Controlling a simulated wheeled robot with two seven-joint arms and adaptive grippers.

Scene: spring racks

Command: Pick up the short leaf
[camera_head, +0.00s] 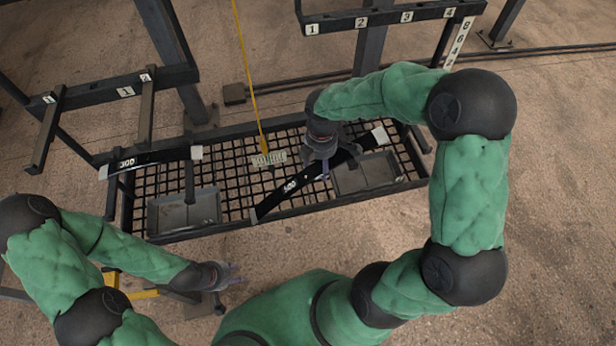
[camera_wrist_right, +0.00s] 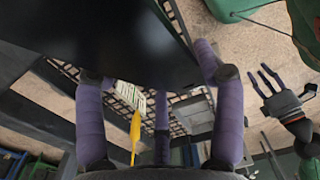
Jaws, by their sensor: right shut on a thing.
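A black leaf (camera_head: 290,187) with a white label and pale ends lies slanted over the mesh tray, and its dark face fills the upper part of the right wrist view (camera_wrist_right: 110,45). My right gripper (camera_head: 325,168) is shut on this leaf near its middle; its purple fingers (camera_wrist_right: 160,80) show against it in the wrist view. A second black leaf (camera_head: 150,160), labelled 300, rests across the left rack's bars and looks shorter in the picture. My left gripper (camera_head: 228,276) is open and empty in front of the tray, and also shows in the wrist view (camera_wrist_right: 270,84).
The mesh tray (camera_head: 235,205) has a grey bin (camera_head: 184,212) at left and another (camera_head: 366,175) at right. A yellow cord (camera_head: 249,75) hangs to a pale labelled block (camera_head: 268,159). Numbered rack bars (camera_head: 385,17) stand behind. A yellow frame (camera_head: 146,293) is at lower left.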

